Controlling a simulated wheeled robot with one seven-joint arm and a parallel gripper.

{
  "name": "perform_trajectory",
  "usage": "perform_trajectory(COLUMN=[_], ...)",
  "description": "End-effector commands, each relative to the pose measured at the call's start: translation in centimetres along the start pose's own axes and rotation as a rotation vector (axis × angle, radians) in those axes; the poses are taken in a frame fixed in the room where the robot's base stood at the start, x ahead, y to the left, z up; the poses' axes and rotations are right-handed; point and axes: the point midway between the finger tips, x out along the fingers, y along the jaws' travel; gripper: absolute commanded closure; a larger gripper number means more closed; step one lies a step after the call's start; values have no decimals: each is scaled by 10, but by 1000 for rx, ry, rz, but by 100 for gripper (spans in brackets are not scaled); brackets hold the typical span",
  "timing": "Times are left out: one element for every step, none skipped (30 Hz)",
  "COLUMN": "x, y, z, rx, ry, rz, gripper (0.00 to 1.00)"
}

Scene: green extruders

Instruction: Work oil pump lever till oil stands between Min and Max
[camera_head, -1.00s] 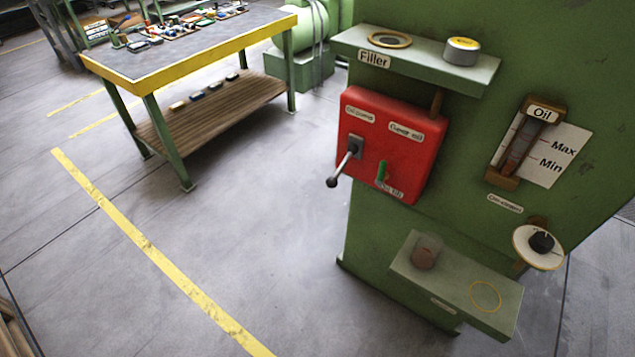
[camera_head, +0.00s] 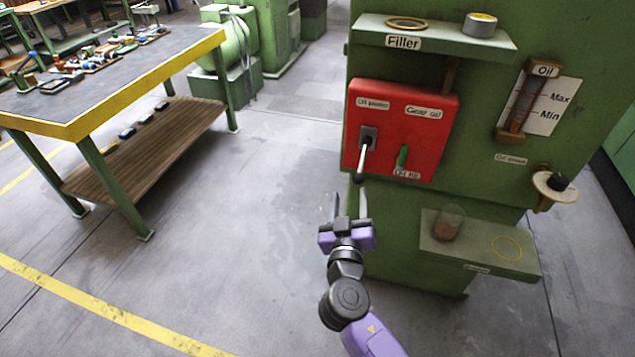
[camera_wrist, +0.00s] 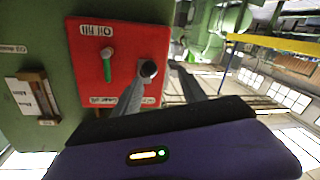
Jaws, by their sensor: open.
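The red oil pump box (camera_head: 420,118) is on the green machine. Its black-knobbed lever (camera_head: 363,157) slants down and outward from a dark slot at the box's left. My gripper (camera_head: 350,200) is open and empty, just below the lever knob in the head view. In the wrist view the lever knob (camera_wrist: 148,69) shows close to the tip of one finger of my gripper (camera_wrist: 165,80); I cannot tell whether they touch. The oil gauge (camera_head: 522,100) has a card marked Max and Min (camera_head: 553,106). The oil level inside the tube is too small to read.
A green-handled valve (camera_head: 402,156) sits right of the lever. The filler shelf (camera_head: 450,43) juts out above, with a tin (camera_head: 480,25). A lower shelf (camera_head: 470,250) holds a glass (camera_head: 449,222). A workbench (camera_head: 70,100) stands left; floor between is clear.

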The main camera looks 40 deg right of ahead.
Motion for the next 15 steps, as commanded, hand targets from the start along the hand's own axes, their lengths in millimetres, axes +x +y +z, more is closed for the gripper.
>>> perform_trajectory(x=[-1, -1, -1, -1, -1, -1, 0, 2, 5, 8, 12, 18, 22, 27, 34], y=[7, 11, 15, 18, 19, 19, 19, 20, 20, 20, 20, 21, 22, 22, 22], z=[5, 6, 6, 6, 6, 7, 7, 7, 6, 6, 5, 6, 6, 5, 6], rx=[9, 21, 39, 51, 64, 77, 84, 88, 90, 91, 91, 90, 90, 90, 90], ry=[-6, -7, -7, -7, -9, -11, -11, -11, -11, -11, -10, -11, -11, -11, -11], rz=[33, 50, 66, 75, 79, 82, 82, 82, 82, 82, 82, 81, 81, 81, 80], gripper=[50, 50, 50, 50, 50, 50, 50, 50, 50, 50, 50, 50, 50, 50, 50])
